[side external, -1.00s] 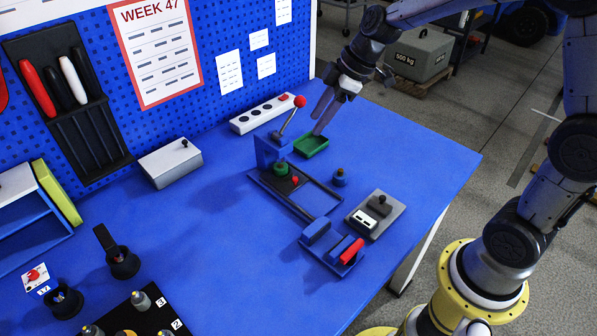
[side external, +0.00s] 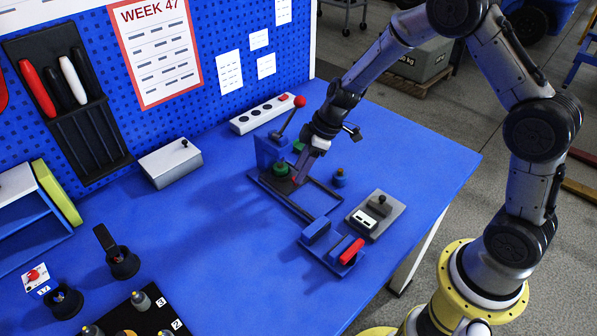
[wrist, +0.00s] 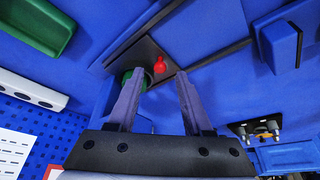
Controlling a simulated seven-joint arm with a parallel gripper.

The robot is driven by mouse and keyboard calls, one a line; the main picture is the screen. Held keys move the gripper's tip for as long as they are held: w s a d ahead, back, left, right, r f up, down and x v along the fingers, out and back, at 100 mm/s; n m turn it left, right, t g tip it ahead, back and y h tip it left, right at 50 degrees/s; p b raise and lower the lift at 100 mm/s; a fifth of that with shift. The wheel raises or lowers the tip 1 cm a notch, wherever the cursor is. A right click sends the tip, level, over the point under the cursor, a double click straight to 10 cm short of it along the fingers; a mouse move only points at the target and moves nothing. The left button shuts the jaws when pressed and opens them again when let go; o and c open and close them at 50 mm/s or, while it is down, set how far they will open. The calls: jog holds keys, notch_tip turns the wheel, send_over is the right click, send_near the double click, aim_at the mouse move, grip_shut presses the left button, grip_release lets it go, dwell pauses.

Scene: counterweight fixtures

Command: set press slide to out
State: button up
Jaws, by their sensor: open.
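The blue press (side external: 268,150) stands on the table, with a lever (side external: 290,120) topped by a red ball. Its dark slide plate (wrist: 128,54) sits at the press end of a dark rail frame (side external: 325,190), carrying a green round part (side external: 281,170). The slide's small red knob (wrist: 160,65) shows in the wrist view; in the side view my gripper hides it. My gripper (side external: 297,183) is open and low over the slide. In the wrist view its fingers (wrist: 160,76) are apart, with the knob between and just beyond their tips. I see no clear contact.
The rails' far end is bare, near a blue fixture with a red handle (side external: 351,251). A grey switch box (side external: 376,214) and a small blue peg (side external: 339,178) stand to the right. A green tray (wrist: 36,24) and white strip (side external: 267,114) lie behind.

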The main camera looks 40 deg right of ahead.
jog(key=shift+x, duration=0.9)
grip_shut()
dwell(0.9)
